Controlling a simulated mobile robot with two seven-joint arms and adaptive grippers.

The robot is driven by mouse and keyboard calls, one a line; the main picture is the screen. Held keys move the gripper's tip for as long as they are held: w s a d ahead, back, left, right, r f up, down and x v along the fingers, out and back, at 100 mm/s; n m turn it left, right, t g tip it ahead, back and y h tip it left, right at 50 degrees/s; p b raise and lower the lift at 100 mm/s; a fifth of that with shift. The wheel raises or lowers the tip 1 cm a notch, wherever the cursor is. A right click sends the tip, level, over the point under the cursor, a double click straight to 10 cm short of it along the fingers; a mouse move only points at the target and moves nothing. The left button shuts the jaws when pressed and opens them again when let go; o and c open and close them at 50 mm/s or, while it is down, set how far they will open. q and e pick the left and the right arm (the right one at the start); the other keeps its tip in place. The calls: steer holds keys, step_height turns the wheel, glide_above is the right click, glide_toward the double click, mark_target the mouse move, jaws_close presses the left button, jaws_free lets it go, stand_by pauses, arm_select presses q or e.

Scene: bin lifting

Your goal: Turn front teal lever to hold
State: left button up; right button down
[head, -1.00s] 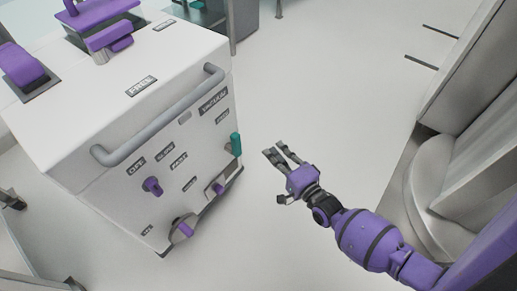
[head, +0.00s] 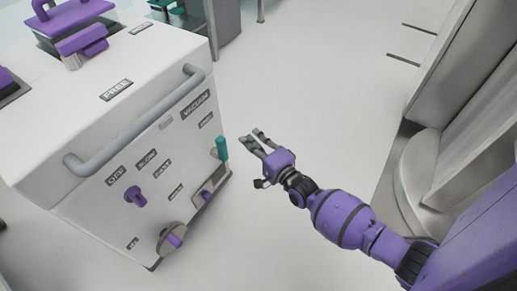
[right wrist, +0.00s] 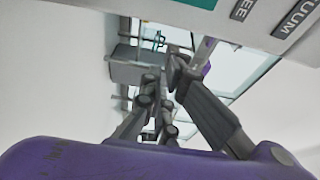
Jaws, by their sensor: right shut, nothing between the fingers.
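The teal lever (head: 222,148) stands at the right edge of the white machine's front panel in the head view. A label above it is too small to read surely. My right gripper (head: 257,139) is just right of the lever, apart from it in the picture. Its fingers are shut with nothing between them. In the right wrist view the fingers of the gripper (right wrist: 164,82) reach forward past the purple palm. A teal patch lies at the top edge there; I cannot tell if it is the lever. My left gripper is out of view.
The white machine (head: 65,138) has a grey bar handle (head: 135,122), a purple knob (head: 135,195) and a round dial with a purple grip (head: 172,240) on its front. Purple handles are on top. Floor (head: 310,90) is clear right of the machine. A pale cabinet (head: 470,110) stands far right.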

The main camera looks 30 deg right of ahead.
mark_target(218, 148)
steer(key=shift+w+a+b, duration=0.1)
steer(key=shift+w+a, duration=0.1)
steer(key=shift+a, duration=0.5)
steer(key=shift+w+a+b, duration=0.1)
steer(key=shift+w+a, duration=0.15)
steer(key=shift+a, duration=0.4)
steer(key=shift+w+a+b, duration=0.1)
steer(key=shift+w+a, duration=0.1)
steer(key=shift+a, duration=0.5)
